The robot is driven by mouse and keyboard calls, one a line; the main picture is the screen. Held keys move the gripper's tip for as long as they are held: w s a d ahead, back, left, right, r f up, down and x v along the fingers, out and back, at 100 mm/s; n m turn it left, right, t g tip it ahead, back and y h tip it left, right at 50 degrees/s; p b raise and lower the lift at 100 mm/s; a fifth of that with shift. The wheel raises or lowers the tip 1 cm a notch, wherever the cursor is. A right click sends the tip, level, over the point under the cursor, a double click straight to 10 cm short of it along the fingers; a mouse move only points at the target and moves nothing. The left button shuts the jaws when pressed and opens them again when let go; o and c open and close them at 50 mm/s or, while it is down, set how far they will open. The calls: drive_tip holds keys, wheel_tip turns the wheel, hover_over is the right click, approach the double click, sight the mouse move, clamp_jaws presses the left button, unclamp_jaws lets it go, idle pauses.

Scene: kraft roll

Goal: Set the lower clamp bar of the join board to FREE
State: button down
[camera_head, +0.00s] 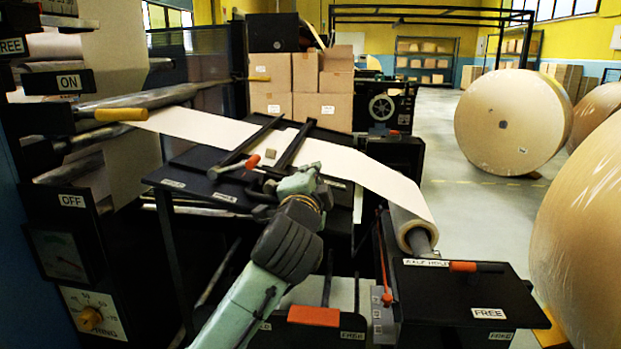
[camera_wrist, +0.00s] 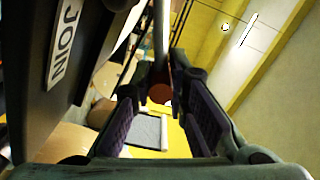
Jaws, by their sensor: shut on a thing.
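The join board (camera_head: 190,172) is a dark panel with a pale paper web (camera_head: 345,160) crossing it. Two black clamp bars lie over the web, a left one (camera_head: 250,141) and a right one (camera_head: 294,145). An orange-ended lever (camera_head: 233,164) sits at the left bar's near end. My gripper (camera_head: 308,172) is at the near end of the right bar, hiding that bar's handle. In the wrist view my gripper (camera_wrist: 160,105) has its fingers around a rod-like handle with a red-brown end (camera_wrist: 160,92). The board's JOIN label (camera_wrist: 65,40) shows beside it.
A dark stand with a FREE label (camera_head: 488,313) and an orange-handled lever (camera_head: 476,267) is at right. A roller core (camera_head: 412,230) carries the web there. Machine levers and rollers crowd the left. Large kraft rolls (camera_head: 513,125) stand on the right floor.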

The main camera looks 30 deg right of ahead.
drive_tip(key=shift+d+f, duration=0.1)
drive_tip(key=c, duration=1.6)
unclamp_jaws()
drive_tip(key=shift+o, duration=0.2)
drive_tip(key=shift+s, duration=0.1)
drive_tip(key=v, duration=0.7)
drive_tip(key=shift+s, duration=0.15)
